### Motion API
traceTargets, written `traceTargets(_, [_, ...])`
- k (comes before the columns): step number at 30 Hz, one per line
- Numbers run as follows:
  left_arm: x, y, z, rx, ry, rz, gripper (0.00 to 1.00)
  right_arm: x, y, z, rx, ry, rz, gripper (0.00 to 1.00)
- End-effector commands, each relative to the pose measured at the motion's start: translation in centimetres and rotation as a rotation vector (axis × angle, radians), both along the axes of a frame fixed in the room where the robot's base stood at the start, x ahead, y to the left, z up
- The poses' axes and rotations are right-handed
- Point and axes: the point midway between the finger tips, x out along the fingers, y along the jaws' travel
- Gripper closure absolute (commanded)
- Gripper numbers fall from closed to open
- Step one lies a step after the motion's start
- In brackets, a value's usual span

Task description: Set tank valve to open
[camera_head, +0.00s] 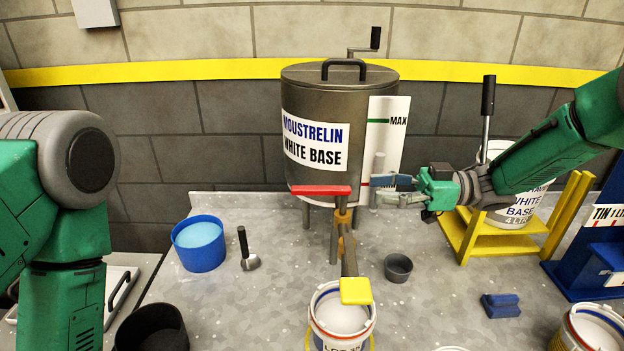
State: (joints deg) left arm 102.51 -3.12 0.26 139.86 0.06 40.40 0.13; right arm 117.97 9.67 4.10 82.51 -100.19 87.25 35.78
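The dark grey tank (340,88), labelled "Moustrelin White Base", stands on legs at the back of the worktop. A red handle (320,191) lies crosswise at the valve (344,216) below the tank's front. A grey bar runs forward from there to a yellow block (355,291) above an open pail (342,318). My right gripper (380,190) is to the right of the red handle, apart from it in the picture. Its two fingers are spread, near a pale upright tube by the tank's MAX scale (388,135). My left arm shows at the left edge; its gripper is out of view.
A blue tub (199,244), a scoop (249,252) and a small grey cup (398,267) stand on the worktop (290,265). A yellow stand (480,243) holds a white pail at right. A blue block (500,305) lies front right. A black tub (152,328) is front left.

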Motion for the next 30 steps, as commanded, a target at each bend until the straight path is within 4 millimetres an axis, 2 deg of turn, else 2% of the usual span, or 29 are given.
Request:
traceTargets(12, [0.0, 0.0, 1.4, 0.000, 0.000, 0.000, 1.00, 0.2, 8.3, 0.0, 0.001, 0.002, 0.002, 0.64])
traceTargets(18, [0.0, 0.0, 1.8, 0.000, 0.000, 0.000, 1.00, 0.2, 11.5, -0.1, 0.000, 0.002, 0.002, 0.64])
traceTargets(24, [0.0, 0.0, 1.9, 0.000, 0.000, 0.000, 1.00, 0.2, 12.7, -0.1, 0.001, 0.001, -0.001, 0.64])
traceTargets(30, [0.0, 0.0, 1.9, 0.000, 0.000, 0.000, 1.00, 0.2, 12.8, -0.1, 0.002, 0.001, -0.001, 0.64])
